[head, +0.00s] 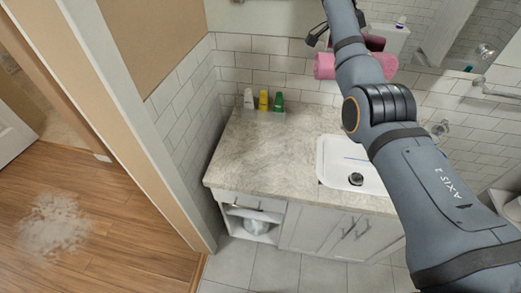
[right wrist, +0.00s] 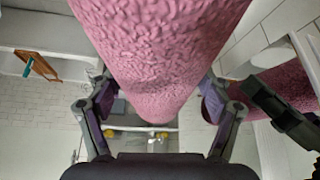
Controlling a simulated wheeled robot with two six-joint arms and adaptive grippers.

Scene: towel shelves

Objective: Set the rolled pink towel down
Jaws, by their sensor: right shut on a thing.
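The rolled pink towel (head: 325,66) is up in the air at the top of the head view, above the back of the counter and partly hidden behind my right arm. In the right wrist view the towel (right wrist: 160,60) fills the upper middle. My right gripper (right wrist: 157,106) is shut on it, with one finger on each side. In the head view most of that gripper is hidden by the arm. My left gripper is not in view.
A stone-topped counter (head: 265,150) has a clear left part. A white sink (head: 333,175) is set in its right. White, yellow (head: 264,100) and green bottles stand at the back left. A mirror (head: 435,40) on the back wall appears to reflect the towel in dark pink.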

